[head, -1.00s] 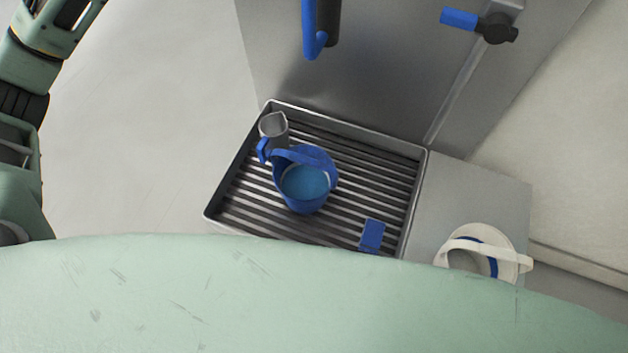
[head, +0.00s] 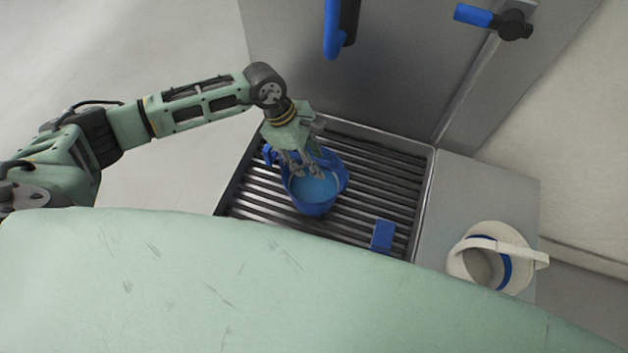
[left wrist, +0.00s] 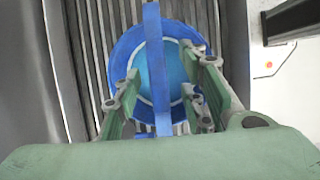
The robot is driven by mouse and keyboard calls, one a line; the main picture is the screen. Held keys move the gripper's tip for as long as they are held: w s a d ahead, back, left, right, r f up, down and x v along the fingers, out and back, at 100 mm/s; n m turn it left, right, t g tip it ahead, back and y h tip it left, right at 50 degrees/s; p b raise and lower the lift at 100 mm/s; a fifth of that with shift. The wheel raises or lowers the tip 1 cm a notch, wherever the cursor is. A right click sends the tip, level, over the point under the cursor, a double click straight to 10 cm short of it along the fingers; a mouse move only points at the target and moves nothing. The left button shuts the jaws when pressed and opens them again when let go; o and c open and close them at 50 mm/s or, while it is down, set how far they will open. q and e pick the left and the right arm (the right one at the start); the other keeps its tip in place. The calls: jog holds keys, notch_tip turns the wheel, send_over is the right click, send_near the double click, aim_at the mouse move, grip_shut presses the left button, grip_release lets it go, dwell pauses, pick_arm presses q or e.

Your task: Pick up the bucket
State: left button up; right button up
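A blue bucket (head: 318,206) filled with light blue liquid stands upright on the slatted grate of the metal basin. Its raised blue handle (left wrist: 152,60) crosses the left wrist view from top to bottom. My left gripper (head: 305,170) is over the bucket in the head view. In the left wrist view my left gripper (left wrist: 163,100) is open, with its fingers apart on either side of the handle. I cannot tell whether the fingers touch it. My right gripper is not in view.
The metal basin (head: 428,190) has raised rims. A small blue block (head: 382,236) lies on its grate. A white bucket (head: 460,262) stands on the ledge at right. A blue-handled spout (head: 333,35) and a blue valve lever (head: 474,15) are on the back panel.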

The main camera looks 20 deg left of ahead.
pick_arm(q)
jog(key=shift+x, duration=0.9)
grip_shut()
jog(key=shift+w, duration=0.1)
jog(key=shift+w+r, duration=0.1)
jog(key=shift+r, duration=0.1)
